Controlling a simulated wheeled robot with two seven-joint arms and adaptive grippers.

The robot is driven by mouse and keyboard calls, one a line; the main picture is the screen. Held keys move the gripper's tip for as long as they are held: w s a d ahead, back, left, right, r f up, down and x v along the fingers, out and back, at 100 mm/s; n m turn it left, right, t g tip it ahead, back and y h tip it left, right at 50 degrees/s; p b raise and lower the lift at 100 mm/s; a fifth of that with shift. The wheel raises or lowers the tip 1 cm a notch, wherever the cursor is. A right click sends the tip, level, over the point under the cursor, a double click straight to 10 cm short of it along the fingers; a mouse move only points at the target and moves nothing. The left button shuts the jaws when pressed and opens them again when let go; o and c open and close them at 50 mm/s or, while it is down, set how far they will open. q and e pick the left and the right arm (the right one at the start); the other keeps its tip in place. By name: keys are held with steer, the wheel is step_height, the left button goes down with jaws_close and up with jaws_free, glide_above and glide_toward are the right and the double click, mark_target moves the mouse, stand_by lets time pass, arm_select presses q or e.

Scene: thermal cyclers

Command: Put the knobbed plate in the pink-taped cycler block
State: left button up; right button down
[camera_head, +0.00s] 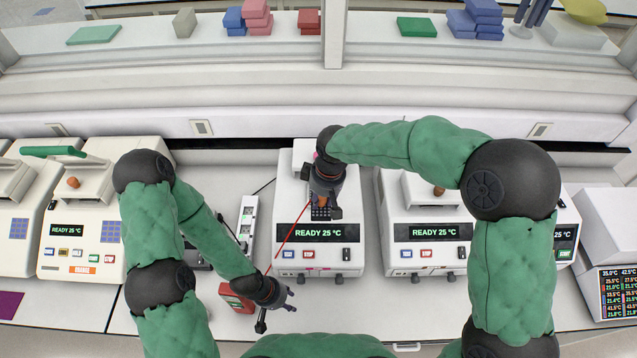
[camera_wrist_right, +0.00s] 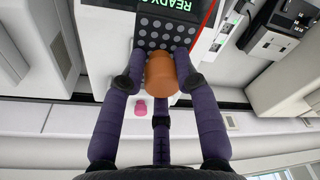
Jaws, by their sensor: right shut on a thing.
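The cycler in the middle (camera_head: 286,238) reads READY 25 °C and has a small pink mark on its front. My right gripper (camera_head: 325,196) is over its block area. In the right wrist view its fingers (camera_wrist_right: 161,80) are closed around an orange-brown knob (camera_wrist_right: 161,72). A dark surface with grey round dots (camera_wrist_right: 165,33) lies beyond the knob, near the display. The fingers hide where knob and plate meet, and I cannot tell whether the plate is seated. A small pink piece (camera_wrist_right: 140,108) shows behind the knob. My left gripper (camera_head: 276,308) is open and empty, low in front of the bench.
Similar cyclers stand on the left (camera_head: 62,228) and right (camera_head: 400,215); their lids have brown knobs. A red box (camera_head: 236,298) is beside my left gripper. A thin red line (camera_head: 290,238) crosses the middle cycler's front. Colored boxes stand on the back shelf.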

arm_select(q)
steer(key=shift+w+f+b, duration=0.1)
steer(key=shift+f+b, duration=0.65)
steer(key=shift+f, duration=0.05)
arm_select(e)
steer(key=w+f, duration=0.3)
steer(key=w, duration=0.1)
steer(key=w+f, duration=0.3)
steer(key=w, duration=0.1)
steer(key=w+a+f, duration=0.1)
steer(key=w+f, duration=0.2)
steer(key=w, duration=0.2)
arm_select(q)
steer(key=shift+f, duration=0.1)
arm_select(e)
steer(key=shift+w+f, duration=0.2)
steer(key=shift+f, duration=0.25)
arm_select(q)
steer(key=shift+f+b, duration=0.6)
steer(key=shift+b, duration=0.15)
arm_select(e)
step_height(320, 180, down, 2)
steer(key=shift+f, duration=0.5)
steer(key=shift+r, duration=0.1)
arm_select(q)
steer(key=shift+f, duration=0.15)
